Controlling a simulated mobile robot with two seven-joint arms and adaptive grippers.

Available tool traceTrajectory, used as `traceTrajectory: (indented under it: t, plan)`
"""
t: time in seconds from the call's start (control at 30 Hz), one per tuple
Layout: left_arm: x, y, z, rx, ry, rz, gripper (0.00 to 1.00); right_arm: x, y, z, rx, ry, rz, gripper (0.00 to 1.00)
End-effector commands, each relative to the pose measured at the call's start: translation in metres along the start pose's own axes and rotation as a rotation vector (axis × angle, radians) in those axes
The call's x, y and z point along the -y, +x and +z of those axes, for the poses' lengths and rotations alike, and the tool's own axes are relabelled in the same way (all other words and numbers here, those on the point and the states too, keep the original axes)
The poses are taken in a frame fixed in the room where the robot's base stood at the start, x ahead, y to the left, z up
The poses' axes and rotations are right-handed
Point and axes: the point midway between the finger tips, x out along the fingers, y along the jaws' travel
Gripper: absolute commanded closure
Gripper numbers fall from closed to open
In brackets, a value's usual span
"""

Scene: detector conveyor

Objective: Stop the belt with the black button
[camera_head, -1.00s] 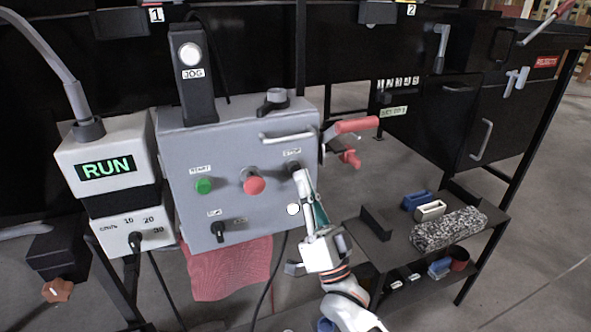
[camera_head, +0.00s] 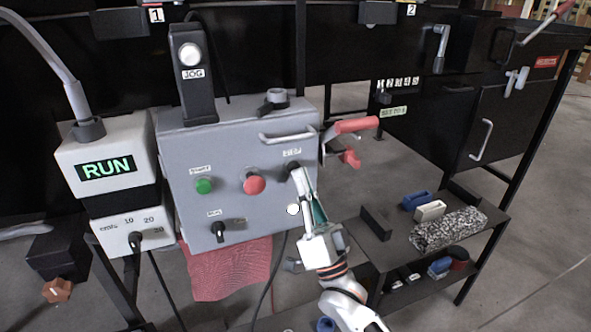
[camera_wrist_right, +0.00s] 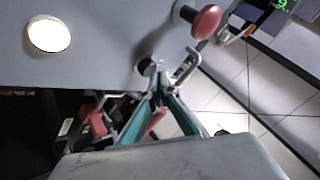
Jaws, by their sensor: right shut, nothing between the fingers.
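The black button (camera_head: 291,165) sits under a small label at the upper right of the grey control box (camera_head: 180,150). My right gripper (camera_head: 297,172) is shut and empty, its tips at the button and covering part of it. In the right wrist view the fingertips (camera_wrist_right: 157,67) are close beside the dark button (camera_wrist_right: 143,66); I cannot tell whether they touch or press it. The display (camera_head: 106,168) reads RUN in green. My left gripper is not in view.
A red button (camera_head: 254,184) and a green button (camera_head: 204,186) are left of the black one. A metal handle (camera_head: 288,136) and red-handled lever (camera_head: 356,125) stick out above and right. A shelf (camera_head: 385,253) with blocks stands at the lower right.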

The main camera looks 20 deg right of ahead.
Motion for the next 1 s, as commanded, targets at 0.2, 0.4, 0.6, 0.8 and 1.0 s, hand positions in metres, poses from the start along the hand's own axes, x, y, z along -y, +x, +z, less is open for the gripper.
traceTrajectory:
  t: [0.2,0.4,0.6,0.8,1.0]
  plan:
    - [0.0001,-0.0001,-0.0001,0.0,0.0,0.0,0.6,-0.0003,0.0001,0.0004,0.001,0.0,0.0,1.0]
    - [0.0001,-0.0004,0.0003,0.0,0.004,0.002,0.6,-0.0005,0.0005,0.0007,0.001,0.0,0.0,1.0]
    - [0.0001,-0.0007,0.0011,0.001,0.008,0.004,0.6,-0.0015,0.002,0.0017,0.0,0.0,0.0,1.0]
    - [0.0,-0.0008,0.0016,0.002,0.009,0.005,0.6,-0.0025,0.0037,0.0027,0.0,0.0,0.0,1.0]
    - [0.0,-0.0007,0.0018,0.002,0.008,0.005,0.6,-0.0035,0.0052,0.0038,0.0,0.0,0.0,1.0]
